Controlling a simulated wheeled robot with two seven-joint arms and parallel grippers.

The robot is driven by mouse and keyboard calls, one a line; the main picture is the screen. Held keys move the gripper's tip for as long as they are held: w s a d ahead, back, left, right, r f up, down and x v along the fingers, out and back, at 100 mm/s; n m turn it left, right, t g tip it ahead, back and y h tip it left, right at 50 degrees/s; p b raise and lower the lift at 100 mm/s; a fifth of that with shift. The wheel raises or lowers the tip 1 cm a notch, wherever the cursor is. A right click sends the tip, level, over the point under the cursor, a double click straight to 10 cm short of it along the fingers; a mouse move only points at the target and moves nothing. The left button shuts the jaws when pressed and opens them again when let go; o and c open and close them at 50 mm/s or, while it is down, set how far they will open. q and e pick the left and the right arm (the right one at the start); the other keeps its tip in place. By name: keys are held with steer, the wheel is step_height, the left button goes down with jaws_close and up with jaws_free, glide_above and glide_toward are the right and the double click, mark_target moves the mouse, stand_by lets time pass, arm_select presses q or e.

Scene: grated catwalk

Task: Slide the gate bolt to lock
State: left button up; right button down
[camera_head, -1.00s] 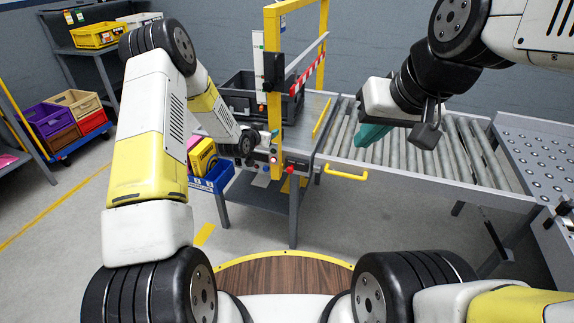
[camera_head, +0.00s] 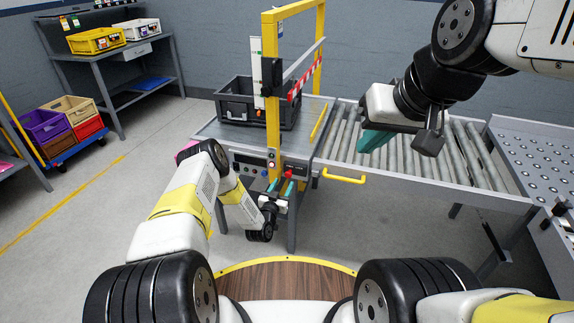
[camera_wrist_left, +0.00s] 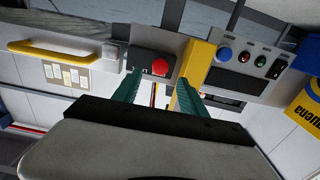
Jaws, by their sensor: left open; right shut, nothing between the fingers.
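The yellow gate frame (camera_head: 320,50) stands on the grey table, with a red-and-white striped bar (camera_head: 304,78) across it. A black block (camera_head: 271,76) sits on its near post. I cannot clearly make out which part is the bolt. My left gripper (camera_head: 285,188) is open at the table's front, below the post. In the left wrist view, a red button (camera_wrist_left: 160,68) on a dark box shows between its teal fingers (camera_wrist_left: 159,82), with the yellow post (camera_wrist_left: 197,62) beside it; contact cannot be told. My right gripper (camera_head: 374,139) is shut and empty over the rollers.
A dark crate (camera_head: 236,101) stands on the table behind the post. A roller conveyor (camera_head: 440,150) runs right. A yellow handle (camera_head: 344,179) juts from the front edge, also seen in the left wrist view (camera_wrist_left: 60,52). A blue button (camera_wrist_left: 225,54) is on the panel.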

mark_target(288, 175)
arm_select(q)
steer(key=x, duration=0.5)
steer(key=shift+w, duration=0.1)
jaws_close()
steer(key=shift+s+d, duration=0.25)
steer(key=shift+d, duration=0.5)
steer(key=shift+s+d, duration=0.25)
steer(key=shift+d, duration=0.5)
steer(key=shift+s+d, duration=0.25)
steer(key=shift+d, duration=0.5)
jaws_free()
